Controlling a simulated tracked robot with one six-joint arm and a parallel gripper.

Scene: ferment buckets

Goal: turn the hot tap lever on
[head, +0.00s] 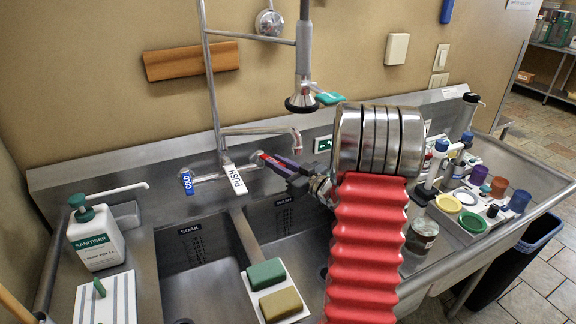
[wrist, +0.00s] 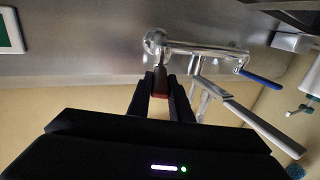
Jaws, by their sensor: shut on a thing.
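The hot tap lever (head: 268,158) is a small red handle on the right end of the tap body at the back of the sink. In the wrist view the red lever (wrist: 161,85) lies between my fingertips. My gripper (head: 274,164) is shut on it, and the fingers hide much of it. My gripper also shows in the wrist view (wrist: 162,98). The blue cold lever (head: 186,181) is at the left end of the tap body, and also shows in the wrist view (wrist: 262,78). No water stream is visible.
A white PUSH lever (head: 235,180) hangs between the two tap levers, close to my gripper. A spray head (head: 301,102) hangs above. Green and yellow sponges (head: 266,274) lie on the sink divider. A sanitiser bottle (head: 95,238) stands at left; jars and cups crowd the right drainboard.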

